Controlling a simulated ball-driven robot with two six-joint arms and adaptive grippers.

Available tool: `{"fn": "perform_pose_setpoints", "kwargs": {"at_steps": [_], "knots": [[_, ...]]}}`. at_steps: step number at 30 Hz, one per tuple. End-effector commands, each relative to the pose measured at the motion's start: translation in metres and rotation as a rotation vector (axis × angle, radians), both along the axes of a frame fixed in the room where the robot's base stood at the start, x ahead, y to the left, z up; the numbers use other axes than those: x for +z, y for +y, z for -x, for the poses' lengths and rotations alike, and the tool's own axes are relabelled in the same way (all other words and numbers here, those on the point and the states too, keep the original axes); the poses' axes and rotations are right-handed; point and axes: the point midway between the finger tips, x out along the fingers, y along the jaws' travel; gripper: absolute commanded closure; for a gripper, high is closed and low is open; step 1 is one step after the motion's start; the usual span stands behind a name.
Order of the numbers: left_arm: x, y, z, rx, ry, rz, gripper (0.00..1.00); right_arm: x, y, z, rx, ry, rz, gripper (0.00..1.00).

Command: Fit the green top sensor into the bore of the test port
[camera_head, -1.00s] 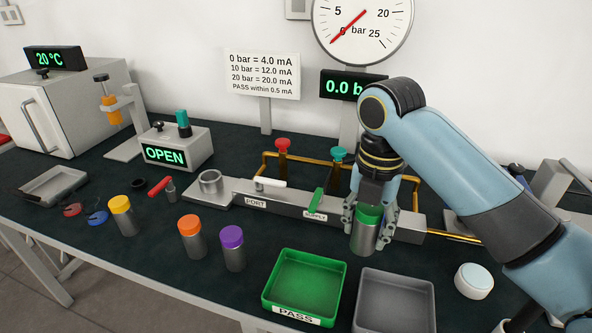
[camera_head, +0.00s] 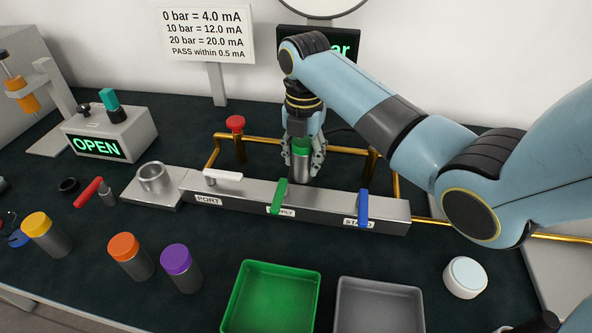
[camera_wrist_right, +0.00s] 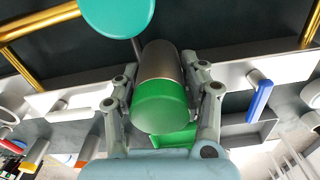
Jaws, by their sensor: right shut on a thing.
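The green top sensor (camera_head: 301,158) is a metal cylinder with a green cap. My right gripper (camera_head: 303,165) is shut on it and holds it upright, seen over or just behind the manifold bar. In the right wrist view the sensor (camera_wrist_right: 160,95) sits between both fingers of the gripper (camera_wrist_right: 165,100), green cap toward the camera. The test port (camera_head: 153,178) is a short grey ring with an open bore on a plate at the left end of the manifold, left of the sensor and apart from it. My left gripper is not in view.
The manifold (camera_head: 240,200) has white, green and blue levers. Brass pipes (camera_head: 214,150) and a red valve knob (camera_head: 235,123) stand behind it. Orange (camera_head: 124,248), purple (camera_head: 177,262) and yellow (camera_head: 37,225) topped sensors stand in front. A green tray (camera_head: 272,295) and a grey tray (camera_head: 378,310) lie nearer.

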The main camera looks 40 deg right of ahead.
Motion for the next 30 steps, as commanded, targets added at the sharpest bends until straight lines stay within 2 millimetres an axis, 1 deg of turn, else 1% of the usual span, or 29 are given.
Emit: {"fn": "perform_pose_setpoints", "kwargs": {"at_steps": [1, 4, 7, 12, 15, 26, 27, 30], "knots": [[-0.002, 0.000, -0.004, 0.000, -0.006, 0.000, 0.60, -0.004, -0.001, -0.007, -0.001, 0.000, 0.000, 1.00], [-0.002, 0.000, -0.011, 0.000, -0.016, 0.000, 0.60, -0.009, -0.002, -0.015, -0.001, -0.001, 0.000, 1.00], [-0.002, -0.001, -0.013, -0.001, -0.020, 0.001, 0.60, -0.014, -0.002, -0.017, -0.001, 0.001, 0.001, 1.00], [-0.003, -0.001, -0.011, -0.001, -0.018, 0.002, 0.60, -0.040, -0.001, -0.017, 0.000, 0.001, 0.000, 1.00], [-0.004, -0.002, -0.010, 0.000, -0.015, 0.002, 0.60, -0.048, -0.001, -0.017, 0.001, -0.001, 0.000, 1.00], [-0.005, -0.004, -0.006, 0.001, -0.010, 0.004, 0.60, -0.052, -0.002, -0.017, 0.000, -0.001, 0.001, 1.00], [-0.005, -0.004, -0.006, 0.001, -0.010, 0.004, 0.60, -0.053, -0.002, -0.016, 0.000, 0.001, 0.001, 0.55], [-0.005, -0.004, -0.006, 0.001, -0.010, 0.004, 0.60, -0.053, -0.002, -0.016, 0.000, 0.001, 0.001, 0.42]]}}
